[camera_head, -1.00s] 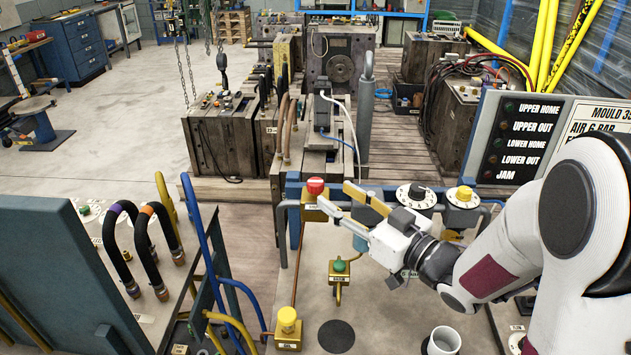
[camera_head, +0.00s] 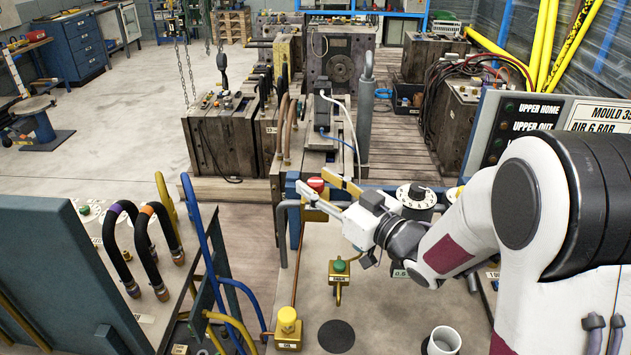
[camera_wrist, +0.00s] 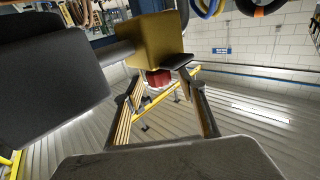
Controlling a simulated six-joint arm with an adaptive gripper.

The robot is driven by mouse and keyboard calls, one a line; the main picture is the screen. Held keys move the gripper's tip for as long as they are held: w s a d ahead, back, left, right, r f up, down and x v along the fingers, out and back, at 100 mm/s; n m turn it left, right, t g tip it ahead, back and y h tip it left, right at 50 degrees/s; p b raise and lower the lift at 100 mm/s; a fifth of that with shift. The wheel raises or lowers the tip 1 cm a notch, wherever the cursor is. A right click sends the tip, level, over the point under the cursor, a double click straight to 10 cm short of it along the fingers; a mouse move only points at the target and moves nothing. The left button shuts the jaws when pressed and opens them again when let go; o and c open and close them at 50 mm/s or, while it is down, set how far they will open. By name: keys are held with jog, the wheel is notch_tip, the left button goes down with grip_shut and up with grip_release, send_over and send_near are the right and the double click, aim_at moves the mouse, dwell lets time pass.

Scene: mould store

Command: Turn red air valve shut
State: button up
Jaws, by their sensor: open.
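The red air valve (camera_head: 316,185) is a red round knob on a brass body at the back left of the bench panel. It is partly hidden by my gripper. My gripper (camera_head: 317,179) is open, with one fingertip on each side of the red knob in the head view. In the wrist view, the red knob (camera_wrist: 158,78) under its brass block (camera_wrist: 152,40) shows between the spread fingers of my gripper (camera_wrist: 160,82). I cannot tell whether either finger touches it.
A green-knobbed valve (camera_head: 340,266) and a yellow-knobbed valve (camera_head: 287,318) stand in front. A black-and-white dial (camera_head: 416,195) is right of my gripper. A white cup (camera_head: 443,341) stands at the front. Blue and yellow hoses (camera_head: 207,260) rise at left. An indicator board (camera_head: 520,125) is behind my arm.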

jog(key=shift+w+a, duration=0.5)
jog(key=c, duration=1.1)
jog(key=shift+c, duration=0.2)
